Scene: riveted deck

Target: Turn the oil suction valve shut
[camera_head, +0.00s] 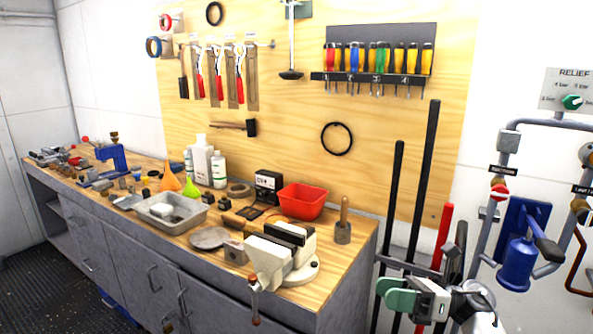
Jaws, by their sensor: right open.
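A grey pipe stands at the right, with a small black label (503,170) too small to read and a red valve handle (499,191) just below it. I cannot tell from the label whether this is the oil suction valve. My right gripper (393,296), with green finger pads, is at the bottom right, in front of the black and red bars. It is open and seems empty, below and left of the red handle and apart from it. My left gripper is not in view.
A blue pump body (516,262) sits beside the pipe. A relief panel (572,91) with a green knob is above right. Tall black bars (423,185) stand left of the pipe. The workbench (330,270) with a vise (275,265) fills the left and middle.

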